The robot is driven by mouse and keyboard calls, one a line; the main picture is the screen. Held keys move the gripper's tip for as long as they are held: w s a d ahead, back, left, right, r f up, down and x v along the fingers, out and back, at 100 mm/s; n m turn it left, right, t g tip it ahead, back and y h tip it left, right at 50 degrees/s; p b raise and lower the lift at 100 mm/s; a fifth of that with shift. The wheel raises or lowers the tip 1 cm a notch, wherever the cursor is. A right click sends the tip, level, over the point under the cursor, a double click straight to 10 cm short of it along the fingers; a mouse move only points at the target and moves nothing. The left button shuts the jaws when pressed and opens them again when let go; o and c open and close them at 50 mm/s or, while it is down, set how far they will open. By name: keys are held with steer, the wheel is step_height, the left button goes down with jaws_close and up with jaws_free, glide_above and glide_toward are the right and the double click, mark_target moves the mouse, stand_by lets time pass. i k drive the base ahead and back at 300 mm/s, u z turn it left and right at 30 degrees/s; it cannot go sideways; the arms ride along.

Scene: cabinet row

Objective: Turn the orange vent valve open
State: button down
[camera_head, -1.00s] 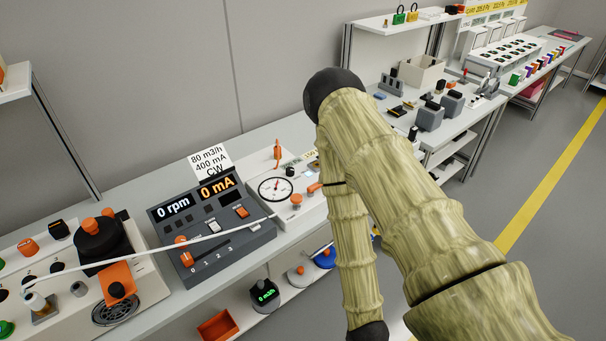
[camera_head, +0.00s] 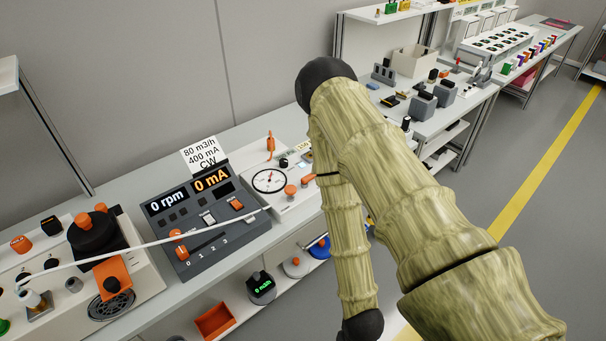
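A white instrument box (camera_head: 297,207) with a round dial gauge (camera_head: 269,181) stands on the bench left of my arm. It carries several orange parts: an upright handle (camera_head: 271,145) at its back, a round knob (camera_head: 290,191) beside the gauge, and a small lever (camera_head: 308,178) close to my arm. I cannot tell which of these is the vent valve, or whether it is open. My arm hides the box's right side. My gripper is out of view; only arm links show, with the lower one running down to the bottom edge.
A grey console (camera_head: 207,222) reading 0 rpm and 0 mA stands left of the box, with a white hose (camera_head: 140,246) across it. A white machine (camera_head: 143,275) with a black knob is at far left. An orange bin (camera_head: 214,321) sits below. Floor at right is clear.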

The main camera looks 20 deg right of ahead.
mark_target(304, 181)
steer(key=z, duration=0.05)
steer(key=k, duration=0.6)
steer(key=u, duration=0.35)
steer(key=i, duration=1.5)
steer(key=z, duration=0.9)
